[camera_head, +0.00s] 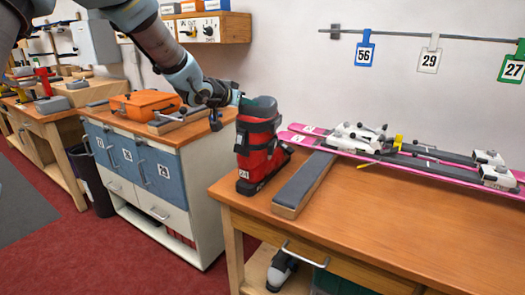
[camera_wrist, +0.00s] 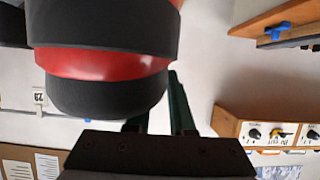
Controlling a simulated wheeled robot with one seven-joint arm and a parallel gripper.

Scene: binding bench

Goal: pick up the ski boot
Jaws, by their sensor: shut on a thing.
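The ski boot (camera_head: 262,150) is red and black with a white number tag low on its front. It is upright at the left end of the wooden bench (camera_head: 340,225), and I cannot tell whether its sole touches the top. My gripper (camera_head: 238,99) comes in from the left and is shut on the upper cuff of the boot. In the wrist view the boot's black and red cuff (camera_wrist: 105,62) fills the upper left, with my dark gripper fingers (camera_wrist: 176,105) beside it. The boot hides part of the fingers.
A grey-topped block (camera_head: 305,180) lies right beside the boot. Pink skis (camera_head: 430,172) with bindings lie behind and to the right. A cabinet (camera_head: 150,165) with an orange case (camera_head: 145,105) stands left. Number tags (camera_head: 429,60) hang on the wall. The bench's front right is clear.

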